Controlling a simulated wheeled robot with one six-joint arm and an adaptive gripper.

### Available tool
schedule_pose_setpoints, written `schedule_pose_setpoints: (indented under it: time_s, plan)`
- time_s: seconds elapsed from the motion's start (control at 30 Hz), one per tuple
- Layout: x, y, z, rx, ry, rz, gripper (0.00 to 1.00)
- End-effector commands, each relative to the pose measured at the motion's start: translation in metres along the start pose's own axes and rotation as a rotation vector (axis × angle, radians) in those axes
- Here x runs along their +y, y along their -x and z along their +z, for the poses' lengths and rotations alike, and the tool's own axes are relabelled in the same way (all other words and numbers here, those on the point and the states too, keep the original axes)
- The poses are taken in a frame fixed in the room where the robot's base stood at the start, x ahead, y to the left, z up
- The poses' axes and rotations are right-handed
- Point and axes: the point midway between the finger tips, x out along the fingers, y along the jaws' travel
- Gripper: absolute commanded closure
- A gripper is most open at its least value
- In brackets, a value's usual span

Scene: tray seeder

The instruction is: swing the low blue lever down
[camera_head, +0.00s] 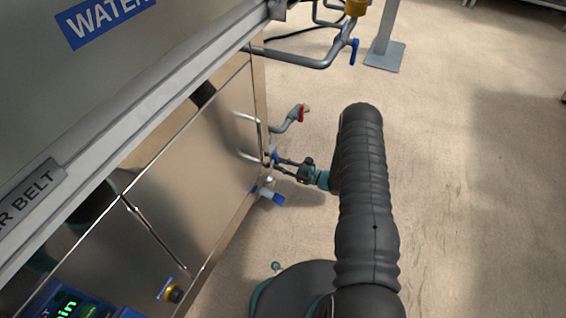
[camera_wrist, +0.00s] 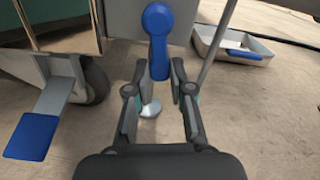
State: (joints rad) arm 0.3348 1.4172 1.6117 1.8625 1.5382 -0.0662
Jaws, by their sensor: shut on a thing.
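The low blue lever (camera_wrist: 157,25) is upright in the wrist view, with its rounded end at the top and its narrower part running down between my fingers. My gripper (camera_wrist: 158,72) is shut on this narrower part, one fingertip on each side. In the head view my gripper (camera_head: 276,164) reaches left to the machine's side. Only a small bit of the blue lever (camera_head: 275,156) shows there, at the fingertips. The rest is hidden by the fingers or too small to make out.
A blue pedal (camera_head: 270,195) on a metal bracket sticks out below the lever; it also shows in the wrist view (camera_wrist: 31,137). A red-handled tap (camera_head: 303,113) is just above. A higher pipe carries another blue lever (camera_head: 353,52).

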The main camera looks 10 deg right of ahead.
Motion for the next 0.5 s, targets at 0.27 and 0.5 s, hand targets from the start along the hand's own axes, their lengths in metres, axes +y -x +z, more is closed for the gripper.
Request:
schedule_pose_setpoints:
  time_s: [0.27,0.5]
  plan:
    - [0.0078,0.0002,0.0003,0.0,-0.138,0.001,1.0]
    - [0.0098,0.0002,0.0007,0.0,-0.185,0.001,1.0]
